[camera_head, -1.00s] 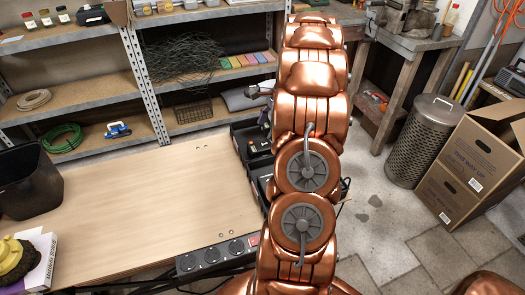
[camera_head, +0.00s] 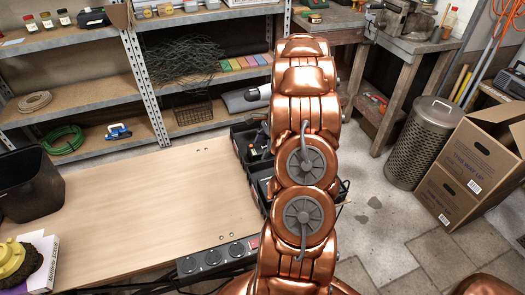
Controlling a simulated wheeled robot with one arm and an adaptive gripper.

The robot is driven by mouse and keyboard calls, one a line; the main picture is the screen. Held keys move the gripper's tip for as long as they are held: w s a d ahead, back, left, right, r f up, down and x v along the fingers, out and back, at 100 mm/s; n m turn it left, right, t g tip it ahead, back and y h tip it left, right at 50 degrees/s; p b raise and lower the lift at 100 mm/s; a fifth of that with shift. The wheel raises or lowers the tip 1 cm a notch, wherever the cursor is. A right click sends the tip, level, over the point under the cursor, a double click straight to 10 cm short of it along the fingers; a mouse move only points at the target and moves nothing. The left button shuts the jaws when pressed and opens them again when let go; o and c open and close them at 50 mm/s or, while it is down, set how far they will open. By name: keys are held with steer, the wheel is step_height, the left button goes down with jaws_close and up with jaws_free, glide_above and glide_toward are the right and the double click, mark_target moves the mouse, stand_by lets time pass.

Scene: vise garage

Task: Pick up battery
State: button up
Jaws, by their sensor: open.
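I cannot make out a battery for certain. Black trays (camera_head: 240,142) with dark items in them stand at the right end of the wooden bench top, partly hidden by my copper arm. A small dark part at the arm's left edge, over these trays, looks like my gripper (camera_head: 261,132). My arm hides most of it, and its fingertips are not clear. I see nothing held in it.
The wooden bench top (camera_head: 140,205) is largely clear. A power strip (camera_head: 215,257) lies along its front edge and a black bin (camera_head: 28,185) stands at left. Metal shelves (camera_head: 90,85) stand behind; a perforated metal bin (camera_head: 422,140) and cardboard boxes (camera_head: 470,170) stand at right.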

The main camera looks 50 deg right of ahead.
steer(key=shift+f, duration=0.1)
steer(key=c, duration=1.3)
steer(key=shift+c, duration=0.2)
